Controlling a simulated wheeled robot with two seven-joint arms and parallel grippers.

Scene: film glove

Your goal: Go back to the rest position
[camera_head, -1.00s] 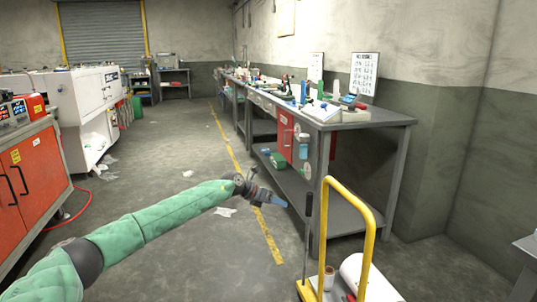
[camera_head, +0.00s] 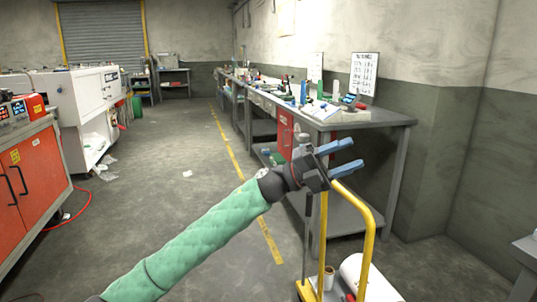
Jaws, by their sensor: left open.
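My left gripper (camera_head: 341,156) is at the end of my green-sleeved left arm, which comes in from the lower left. Its two blue fingers are spread apart with nothing between them. In the picture it overlaps the workbench (camera_head: 375,118) and the top of the yellow trolley handle (camera_head: 368,225); I cannot tell how near it is to either. My right gripper is not in view.
The workbench along the right wall carries tools and bottles. The yellow-handled trolley holds a white roll (camera_head: 362,277). An orange cabinet (camera_head: 32,172) and a white machine (camera_head: 88,95) stand at left. The floor (camera_head: 165,205) between is mostly clear, with some litter.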

